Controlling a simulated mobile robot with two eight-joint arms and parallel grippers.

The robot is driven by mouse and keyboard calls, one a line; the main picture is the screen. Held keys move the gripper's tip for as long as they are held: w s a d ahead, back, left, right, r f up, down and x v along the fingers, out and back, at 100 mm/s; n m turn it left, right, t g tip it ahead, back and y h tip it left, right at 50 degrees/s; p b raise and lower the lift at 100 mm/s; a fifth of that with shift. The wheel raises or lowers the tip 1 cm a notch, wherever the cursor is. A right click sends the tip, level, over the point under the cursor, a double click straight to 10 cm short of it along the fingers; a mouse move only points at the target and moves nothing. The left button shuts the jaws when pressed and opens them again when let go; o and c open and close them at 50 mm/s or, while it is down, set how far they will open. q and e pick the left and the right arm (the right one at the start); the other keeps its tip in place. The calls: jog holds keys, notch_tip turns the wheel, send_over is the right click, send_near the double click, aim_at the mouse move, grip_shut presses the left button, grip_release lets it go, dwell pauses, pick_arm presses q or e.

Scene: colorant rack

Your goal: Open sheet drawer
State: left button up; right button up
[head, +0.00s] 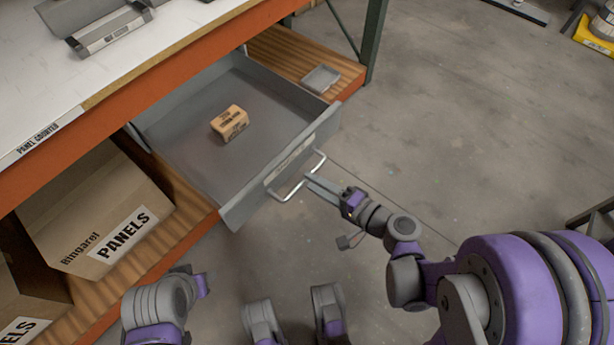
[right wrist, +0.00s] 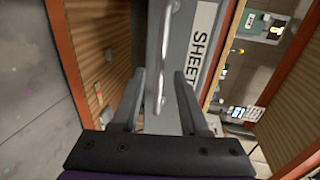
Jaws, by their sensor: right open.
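The grey sheet drawer (head: 190,165) is pulled out from under the counter, and a small cardboard box (head: 229,123) lies inside it. Its silver bar handle (head: 297,182) is on the front panel, beside a white label. In the right wrist view the label reads "SHEET" (right wrist: 203,45) and the handle (right wrist: 163,60) runs upright between the fingers. My right gripper (head: 318,186) is open at the handle, with its fingers on either side of the bar in the wrist view (right wrist: 158,90); I cannot tell whether they touch it. My left gripper is not visible in the head view.
A white-topped counter (head: 40,95) with an orange edge runs above the drawer. Cardboard boxes marked "PANELS" (head: 85,215) stand on the wooden shelf at left. A small grey tray (head: 320,78) lies on the shelf beyond the drawer.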

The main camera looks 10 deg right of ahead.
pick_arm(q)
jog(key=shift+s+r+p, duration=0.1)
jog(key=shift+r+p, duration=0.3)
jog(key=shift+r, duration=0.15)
pick_arm(e)
jog(key=v, duration=0.7)
jog(key=shift+s, duration=0.25)
jog(key=shift+d, duration=0.1)
jog(key=s+a+f+n+g+h, duration=0.3)
jog(key=s+f+n+g+h, duration=0.15)
jog(key=f+n+g, duration=0.2)
jog(key=s+d+r+n+g+h, duration=0.2)
jog(key=s+d+r+n+h, duration=0.2)
jog(key=d+n+h, duration=0.1)
pick_arm(q)
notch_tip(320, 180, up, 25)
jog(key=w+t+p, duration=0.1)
jog(key=p, duration=2)
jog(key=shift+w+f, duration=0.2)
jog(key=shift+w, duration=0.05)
pick_arm(e)
notch_tip(320, 180, up, 24)
jog(key=w+t, duration=0.1)
jog(key=shift+w+m, duration=0.3)
jog(key=shift+m, duration=0.05)
